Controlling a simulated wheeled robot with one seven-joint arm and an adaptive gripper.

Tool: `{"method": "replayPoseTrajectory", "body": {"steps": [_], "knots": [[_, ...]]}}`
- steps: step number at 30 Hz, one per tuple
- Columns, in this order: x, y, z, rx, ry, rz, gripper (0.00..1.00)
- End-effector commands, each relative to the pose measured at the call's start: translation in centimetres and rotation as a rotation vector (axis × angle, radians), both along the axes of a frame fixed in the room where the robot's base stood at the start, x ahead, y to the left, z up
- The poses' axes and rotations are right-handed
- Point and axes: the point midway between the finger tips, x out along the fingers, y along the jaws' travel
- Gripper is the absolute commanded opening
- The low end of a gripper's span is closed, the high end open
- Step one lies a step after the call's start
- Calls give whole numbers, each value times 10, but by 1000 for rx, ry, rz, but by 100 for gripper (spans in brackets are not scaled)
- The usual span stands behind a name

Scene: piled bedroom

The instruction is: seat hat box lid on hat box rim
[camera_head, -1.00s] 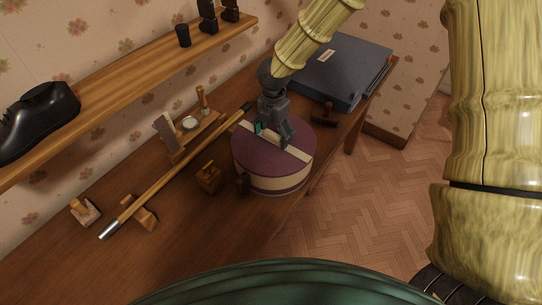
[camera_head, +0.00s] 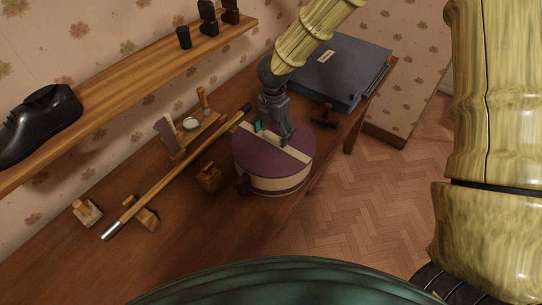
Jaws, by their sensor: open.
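The hat box (camera_head: 280,180) is round and cream with a dark band, and stands on the wooden table near its front edge. The purple hat box lid (camera_head: 258,158), with a cream strip across it, lies on top of the box. My gripper (camera_head: 272,131) is over the far part of the lid, pointing down, with its fingers apart at the strip. The fingers hide part of the lid, and I cannot tell whether they touch it. The far side of the rim is hidden, so I cannot tell whether the lid sits fully down all round.
A long wooden cane (camera_head: 175,185) lies on supports left of the box. A small wooden block (camera_head: 209,178) stands close beside the box. A blue-grey case (camera_head: 343,70) lies behind it. A shelf (camera_head: 130,83) with a black shoe (camera_head: 40,122) runs above the table.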

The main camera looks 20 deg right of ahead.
Motion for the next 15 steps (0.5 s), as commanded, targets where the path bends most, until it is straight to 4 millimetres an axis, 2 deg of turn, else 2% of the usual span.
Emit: {"method": "replayPoseTrajectory", "body": {"steps": [15], "knots": [[0,0,13,0,0,0,81]]}}
